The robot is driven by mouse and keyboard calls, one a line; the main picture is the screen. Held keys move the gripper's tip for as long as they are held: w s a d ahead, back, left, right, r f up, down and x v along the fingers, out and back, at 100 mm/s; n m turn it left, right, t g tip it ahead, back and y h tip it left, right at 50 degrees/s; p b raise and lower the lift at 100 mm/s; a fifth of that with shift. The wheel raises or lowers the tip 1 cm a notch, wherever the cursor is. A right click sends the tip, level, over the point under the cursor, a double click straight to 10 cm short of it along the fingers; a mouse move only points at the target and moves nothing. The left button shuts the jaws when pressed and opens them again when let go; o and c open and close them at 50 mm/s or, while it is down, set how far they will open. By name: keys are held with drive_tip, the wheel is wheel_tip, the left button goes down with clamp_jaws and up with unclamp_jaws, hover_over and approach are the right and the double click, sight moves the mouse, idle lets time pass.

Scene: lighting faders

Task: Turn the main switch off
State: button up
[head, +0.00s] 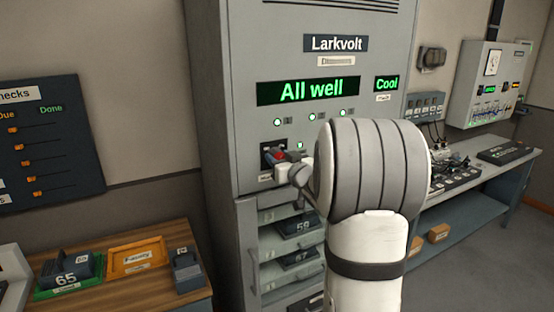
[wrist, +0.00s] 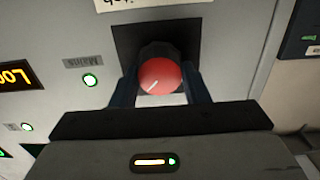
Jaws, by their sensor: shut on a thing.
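The main switch is a red rotary knob (wrist: 160,75) on a black square plate (wrist: 184,38) on the cabinet front. Its white mark points to the lower left in the wrist view. In the head view a bit of the red knob (head: 279,155) shows beside my wrist. My gripper (wrist: 162,88) has a dark finger on each side of the knob and is shut on it. It also shows in the head view (head: 284,160), partly hidden by my arm. A label above the plate is cut off in the wrist view.
The grey Larkvolt cabinet (head: 214,100) has green displays reading "All well" and "Cool" and several lit lamps. Numbered drawer units (head: 300,226) sit below. A wooden desk (head: 150,285) stands left, a workbench (head: 490,175) right.

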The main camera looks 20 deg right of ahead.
drive_tip(key=shift+a, duration=0.25)
drive_tip(key=shift+d, duration=0.25)
drive_tip(key=shift+c, duration=0.2)
drive_tip(key=n+b, duration=0.1)
drive_tip(key=b, duration=0.1)
drive_tip(key=n+b, duration=0.2)
drive_tip(key=b, duration=0.1)
drive_tip(key=shift+a+f, duration=0.1)
drive_tip(key=shift+f, duration=0.2)
drive_tip(key=shift+a+n+b, duration=0.15)
drive_tip(key=shift+n+b, duration=6.65)
drive_tip(key=shift+n, duration=0.6)
